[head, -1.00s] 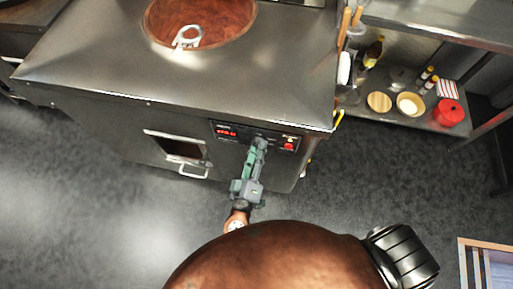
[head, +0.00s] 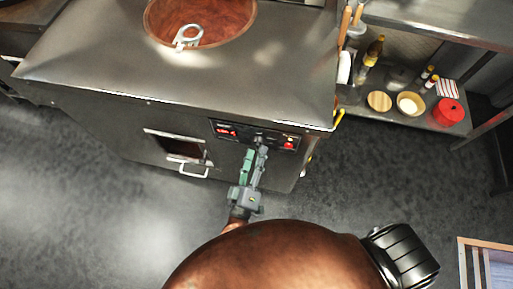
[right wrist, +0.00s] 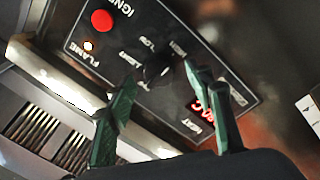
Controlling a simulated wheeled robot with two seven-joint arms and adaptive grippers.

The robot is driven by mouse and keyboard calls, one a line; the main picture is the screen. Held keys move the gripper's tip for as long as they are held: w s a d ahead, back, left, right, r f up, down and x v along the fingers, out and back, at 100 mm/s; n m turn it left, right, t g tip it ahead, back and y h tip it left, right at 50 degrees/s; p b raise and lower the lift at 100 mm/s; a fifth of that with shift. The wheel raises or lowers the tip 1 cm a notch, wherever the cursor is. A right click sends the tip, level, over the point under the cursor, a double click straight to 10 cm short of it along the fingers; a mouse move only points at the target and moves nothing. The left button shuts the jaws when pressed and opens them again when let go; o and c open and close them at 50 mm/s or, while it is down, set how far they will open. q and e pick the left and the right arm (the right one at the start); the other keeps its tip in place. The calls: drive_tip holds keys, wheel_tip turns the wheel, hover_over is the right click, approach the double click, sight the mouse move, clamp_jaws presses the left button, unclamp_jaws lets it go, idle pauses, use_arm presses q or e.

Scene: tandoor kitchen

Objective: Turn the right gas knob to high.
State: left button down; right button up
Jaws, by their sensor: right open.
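The control panel (head: 277,143) is on the tandoor's front. A black gas knob (right wrist: 158,70) shows on it in the right wrist view, with LOW and HIGH lettering around it. In the head view the knob (head: 259,138) is small, just beyond my fingertips, and its setting cannot be read. My right gripper (head: 256,151) is open, with its two green fingers apart. In the right wrist view its fingertips (right wrist: 160,76) lie on either side of the knob; contact cannot be made out. My left gripper is not in view.
An oven door with a handle (head: 193,171) is left of my gripper. A shelf with bowls and a red pot (head: 448,112) stands at right.

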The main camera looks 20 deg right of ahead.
drive_tip(key=v, duration=0.5)
drive_tip(key=shift+f, duration=0.1)
idle(0.4)
